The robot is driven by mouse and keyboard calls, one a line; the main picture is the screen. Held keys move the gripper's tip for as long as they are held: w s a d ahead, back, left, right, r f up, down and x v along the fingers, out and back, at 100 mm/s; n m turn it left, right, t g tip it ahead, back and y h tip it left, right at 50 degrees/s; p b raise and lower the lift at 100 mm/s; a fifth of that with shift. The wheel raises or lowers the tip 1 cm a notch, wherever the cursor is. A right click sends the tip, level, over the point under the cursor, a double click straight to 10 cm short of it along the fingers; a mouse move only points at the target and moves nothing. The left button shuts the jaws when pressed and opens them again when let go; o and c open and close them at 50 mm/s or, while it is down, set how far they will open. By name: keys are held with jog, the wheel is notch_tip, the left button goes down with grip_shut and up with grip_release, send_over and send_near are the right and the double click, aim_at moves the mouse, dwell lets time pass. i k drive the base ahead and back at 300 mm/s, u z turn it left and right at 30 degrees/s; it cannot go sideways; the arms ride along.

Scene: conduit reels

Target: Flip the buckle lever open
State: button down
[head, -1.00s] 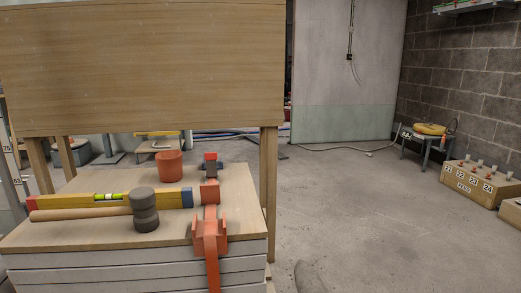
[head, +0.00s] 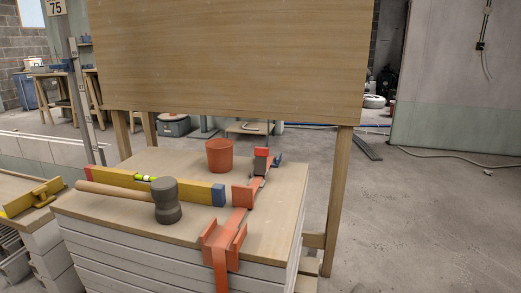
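An orange strap (head: 221,272) hangs over the front edge of a wooden-topped stack (head: 150,228). An orange buckle-like piece with two raised side walls (head: 238,240) sits on it at that edge. Behind it along the same line are an orange block (head: 242,196) and a dark grey piece with a red top (head: 261,160). I cannot tell for sure which of these parts is the lever, or whether it is open or shut. My gripper is not in view.
A mallet (head: 167,200) and a yellow spirit level (head: 152,180) lie left of the strap. An orange cup (head: 219,155) stands behind. A large wooden panel (head: 230,60) on legs rises over the stack's back.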

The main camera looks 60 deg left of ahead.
aim_at(262, 154)
jog(key=u, duration=0.8)
jog(key=i, duration=0.85)
jog(key=u, duration=0.9)
